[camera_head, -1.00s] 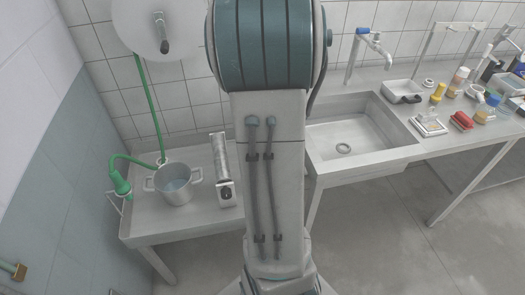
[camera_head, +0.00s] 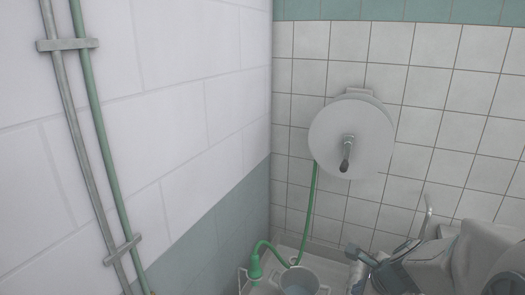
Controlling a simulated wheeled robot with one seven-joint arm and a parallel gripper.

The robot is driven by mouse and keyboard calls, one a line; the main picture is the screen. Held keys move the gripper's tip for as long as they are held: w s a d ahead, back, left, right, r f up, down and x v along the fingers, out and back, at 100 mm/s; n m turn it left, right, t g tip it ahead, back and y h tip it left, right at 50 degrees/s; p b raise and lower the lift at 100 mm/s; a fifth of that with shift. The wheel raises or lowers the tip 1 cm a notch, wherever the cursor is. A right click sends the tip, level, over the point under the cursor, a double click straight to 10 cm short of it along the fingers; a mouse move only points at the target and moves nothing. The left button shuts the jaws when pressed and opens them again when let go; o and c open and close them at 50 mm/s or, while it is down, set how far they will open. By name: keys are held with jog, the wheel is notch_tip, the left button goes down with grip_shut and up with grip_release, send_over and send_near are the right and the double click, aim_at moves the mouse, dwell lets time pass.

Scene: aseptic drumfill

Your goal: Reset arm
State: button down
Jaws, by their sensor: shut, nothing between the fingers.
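My arm shows only in part at the lower right of the head view, as grey and teal links. It covers part of the tiled wall and the bench there.
A white round hose reel (camera_head: 378,135) with a dark-tipped crank hangs on the tiled wall. A green hose (camera_head: 311,210) runs down from it. A green nozzle (camera_head: 255,268) and a metal pot (camera_head: 310,273) are below. Pipes (camera_head: 85,130) run down the left wall.

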jog(key=s+a+r+n+g+h, duration=0.1)
jog(key=s+a+r+n, duration=0.2)
jog(key=n, duration=0.9)
jog(key=s+a+r+n+g, duration=0.1)
jog(key=s+a+r+n, duration=0.3)
jog(key=n, duration=0.8)
jog(key=s+a, duration=0.2)
jog(key=s, duration=0.1)
jog(key=shift+s+r+h, duration=0.15)
jog(key=shift+s+h, duration=0.25)
